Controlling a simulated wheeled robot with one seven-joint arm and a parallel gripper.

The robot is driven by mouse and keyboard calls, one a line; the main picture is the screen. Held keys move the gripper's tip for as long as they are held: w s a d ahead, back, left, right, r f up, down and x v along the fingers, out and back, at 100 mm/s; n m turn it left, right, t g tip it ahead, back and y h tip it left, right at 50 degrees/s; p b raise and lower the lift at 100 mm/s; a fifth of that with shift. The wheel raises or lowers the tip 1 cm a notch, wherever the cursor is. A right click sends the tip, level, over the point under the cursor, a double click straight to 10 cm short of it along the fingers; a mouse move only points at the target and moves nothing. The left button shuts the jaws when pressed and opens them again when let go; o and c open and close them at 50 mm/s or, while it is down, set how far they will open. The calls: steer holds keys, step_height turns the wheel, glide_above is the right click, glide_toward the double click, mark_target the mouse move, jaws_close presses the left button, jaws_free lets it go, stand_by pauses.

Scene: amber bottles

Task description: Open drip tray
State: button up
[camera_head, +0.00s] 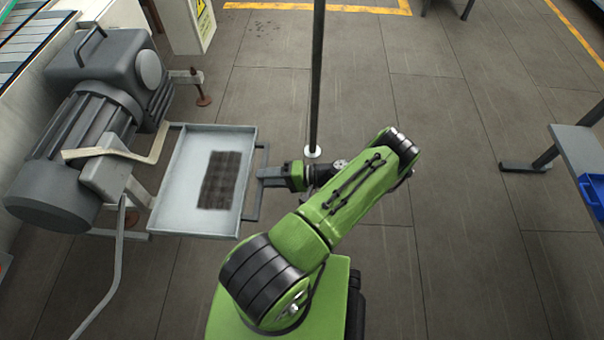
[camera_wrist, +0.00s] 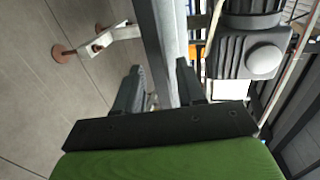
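The drip tray (camera_head: 180,215) is a shallow light-grey metal pan, standing out to the right of the grey motor-like machine. Its dark bar handle (camera_head: 264,152) runs along the tray's right side. A dark mesh patch (camera_head: 220,180) shows on the tray's floor. My gripper (camera_head: 258,178) is at the middle of this handle, reaching in from the right. In the wrist view my gripper's two dark fingers (camera_wrist: 163,85) stand apart, with a dark bar and the light-grey tray wall (camera_wrist: 172,40) seen between them. Whether the fingers touch the bar cannot be told.
The grey machine (camera_head: 105,75) with its pipes stands left of the tray. A thin dark pole (camera_head: 317,80) on a white base rises behind my arm. A table with a blue bin (camera_head: 592,190) is at the right edge. The floor between is clear.

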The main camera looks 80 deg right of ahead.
steer(key=v, duration=1.3)
steer(key=shift+s, duration=0.35)
steer(key=shift+r, duration=0.1)
